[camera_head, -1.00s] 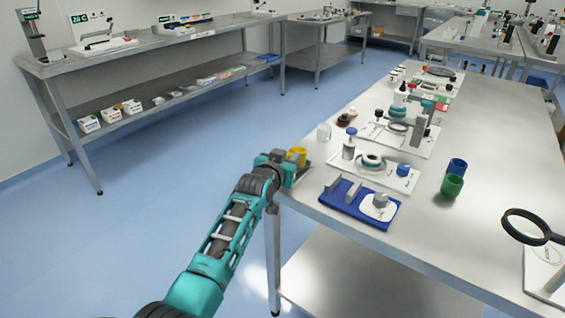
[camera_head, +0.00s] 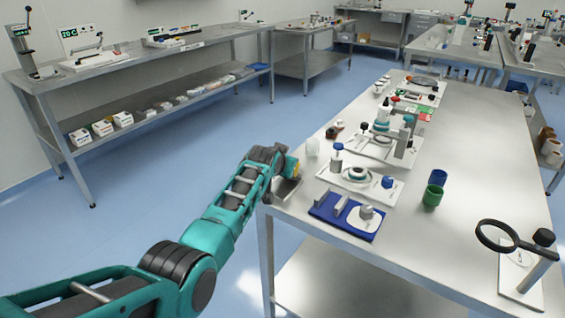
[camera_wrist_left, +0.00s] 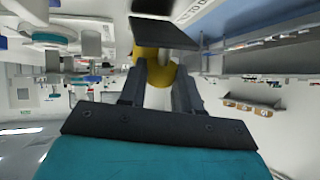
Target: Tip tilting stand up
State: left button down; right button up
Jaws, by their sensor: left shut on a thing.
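My left gripper (camera_head: 276,163) is at the near left corner of the long steel table. It is shut on a yellow cup (camera_head: 292,167). In the left wrist view the yellow cup (camera_wrist_left: 154,65) sits between the two dark fingers (camera_wrist_left: 157,80), partly covered by them. A flat dark plate (camera_wrist_left: 165,33) crosses in front of it. In the head view a small grey plate (camera_head: 285,189) shows at the table corner below the gripper; it may be the tilting stand, but I cannot tell for sure. The cup's tilt is hard to see.
A blue tray (camera_head: 318,209) with grey parts lies right of the gripper. Behind it is a white board (camera_head: 385,196) with bottles and rings. Green (camera_head: 433,195) and blue (camera_head: 439,178) cups and a magnifier stand (camera_head: 497,236) are further right.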

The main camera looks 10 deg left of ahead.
dwell(0.5)
pick_arm(q)
jog(key=c, duration=0.8)
grip_release()
jog(key=shift+r, duration=0.15)
jog(key=shift+s+r+p, duration=0.4)
jog(key=shift+s+p, duration=0.1)
jog(key=shift+p+v, duration=1.15)
jog(key=shift+v, duration=4.55)
